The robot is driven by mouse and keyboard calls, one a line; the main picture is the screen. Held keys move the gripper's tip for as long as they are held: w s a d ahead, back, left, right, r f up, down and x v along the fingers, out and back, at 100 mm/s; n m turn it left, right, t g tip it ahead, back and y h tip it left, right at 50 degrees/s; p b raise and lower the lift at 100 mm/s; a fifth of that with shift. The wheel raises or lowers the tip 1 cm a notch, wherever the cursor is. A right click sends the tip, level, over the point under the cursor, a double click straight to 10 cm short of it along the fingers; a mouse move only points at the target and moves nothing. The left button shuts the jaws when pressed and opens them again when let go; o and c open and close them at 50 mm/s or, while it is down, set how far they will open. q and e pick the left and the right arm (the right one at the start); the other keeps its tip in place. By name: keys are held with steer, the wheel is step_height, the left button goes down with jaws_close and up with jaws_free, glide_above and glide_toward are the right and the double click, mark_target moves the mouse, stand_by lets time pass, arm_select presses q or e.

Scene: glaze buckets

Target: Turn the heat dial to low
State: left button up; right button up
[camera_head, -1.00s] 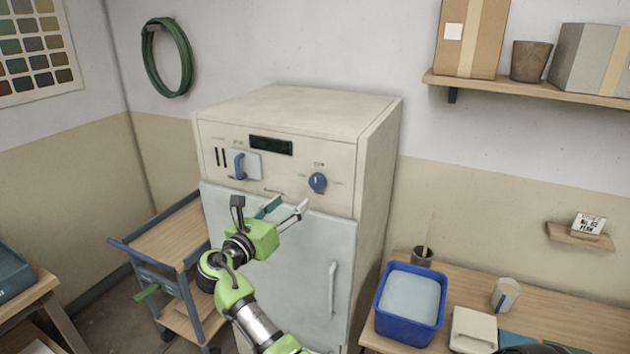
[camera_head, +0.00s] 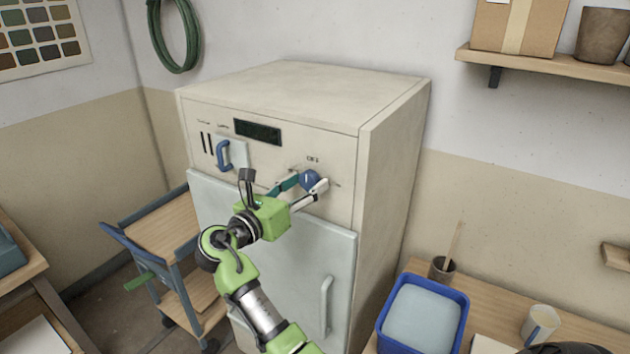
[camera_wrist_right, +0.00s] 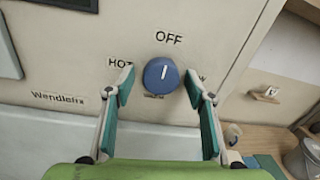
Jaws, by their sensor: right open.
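The heat dial (camera_head: 310,179) is a round blue knob on the front panel of the cream cabinet (camera_head: 385,160). In the right wrist view the dial (camera_wrist_right: 160,76) has a white mark pointing up towards the word OFF. HOT is printed to its left. A word ending in W is to its right, partly hidden by a finger. A small label below it is unreadable. My right gripper (camera_head: 311,184) is open, with one fingertip on each side of the dial and visible gaps to it in the wrist view (camera_wrist_right: 158,86). My left gripper is not in view.
A blue handle (camera_head: 223,154) and a dark display (camera_head: 257,132) share the panel. The cabinet's pale door with its handle (camera_head: 326,303) is below. A blue cart (camera_head: 170,268) stands to the left. A blue tub (camera_head: 463,303) sits on the table at right.

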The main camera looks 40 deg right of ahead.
steer(key=shift+r, duration=0.1)
steer(key=shift+s+a+r, duration=0.1)
steer(key=shift+a, duration=0.15)
steer(key=c, duration=1.1)
